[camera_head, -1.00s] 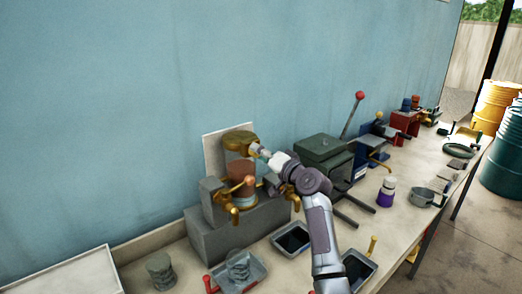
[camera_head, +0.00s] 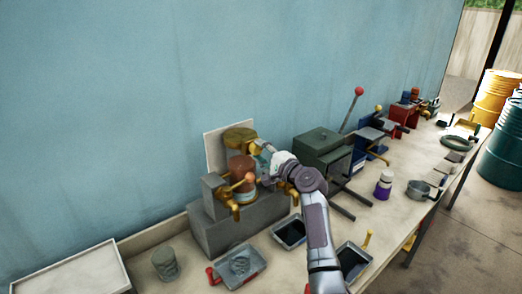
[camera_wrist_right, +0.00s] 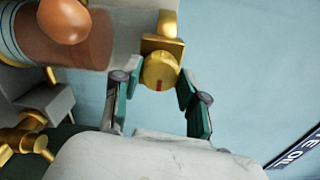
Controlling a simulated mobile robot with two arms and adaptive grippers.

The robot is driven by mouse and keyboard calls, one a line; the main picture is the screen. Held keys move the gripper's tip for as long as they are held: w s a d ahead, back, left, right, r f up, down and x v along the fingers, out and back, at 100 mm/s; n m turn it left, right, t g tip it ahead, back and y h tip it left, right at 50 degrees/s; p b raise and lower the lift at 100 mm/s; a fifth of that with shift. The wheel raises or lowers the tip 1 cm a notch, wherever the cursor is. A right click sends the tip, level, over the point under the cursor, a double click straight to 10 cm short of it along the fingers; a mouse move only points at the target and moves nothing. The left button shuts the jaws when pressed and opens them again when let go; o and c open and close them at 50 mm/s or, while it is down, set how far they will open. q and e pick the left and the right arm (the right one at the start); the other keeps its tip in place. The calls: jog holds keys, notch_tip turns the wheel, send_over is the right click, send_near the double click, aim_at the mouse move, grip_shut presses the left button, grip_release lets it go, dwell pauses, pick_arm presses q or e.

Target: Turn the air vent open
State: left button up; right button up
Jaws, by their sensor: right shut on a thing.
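The air vent is a round brass knob (camera_wrist_right: 160,70) with a dark red mark at its lower edge, on a brass fitting (camera_wrist_right: 163,44) at the top of the decanting apparatus. My right gripper (camera_wrist_right: 158,86) has its two teal fingers on either side of this knob and is shut on it. In the head view my right gripper (camera_head: 264,153) reaches the apparatus beside its brass top (camera_head: 239,136), above the amber vessel (camera_head: 241,165). The knob is mostly hidden there by the gripper. My left gripper is not in view.
Brass taps stand at the grey block (camera_head: 228,235) below. Dark-filled trays (camera_head: 289,232), a glass jar (camera_head: 165,263) and a purple bottle (camera_head: 384,184) are on the bench. A green machine (camera_head: 322,146) stands right of the arm. The blue wall is close behind.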

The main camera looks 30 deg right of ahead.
jog(key=shift+m, duration=0.4)
jog(key=o, duration=1.1)
jog(key=shift+o, duration=0.2)
jog(key=s+d, duration=0.1)
jog(key=s, duration=1.1)
